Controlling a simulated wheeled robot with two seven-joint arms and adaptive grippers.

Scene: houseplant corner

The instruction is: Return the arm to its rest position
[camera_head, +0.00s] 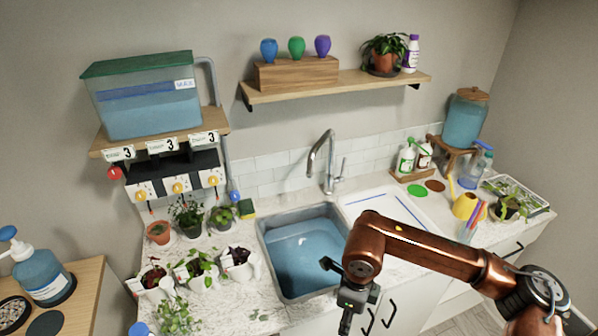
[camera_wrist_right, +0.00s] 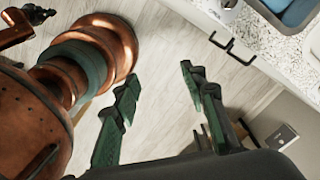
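My right arm (camera_head: 430,250) is copper-coloured and reaches in from the right in the head view, bent over the front of the counter. Its gripper (camera_head: 350,298) hangs in front of the counter edge, just below the sink's right corner. In the right wrist view the two dark green fingers of the right gripper (camera_wrist_right: 158,78) stand wide apart. Only floor shows between them, so the gripper is empty. My left gripper does not show clearly in either view.
The sink (camera_head: 302,252) holds water, with a tap (camera_head: 326,165) behind it. Potted plants crowd the counter left of it. A yellow watering can (camera_head: 465,205) and a seedling tray (camera_head: 541,208) stand near the right arm. Cabinet handles (camera_wrist_right: 222,42) face the open floor.

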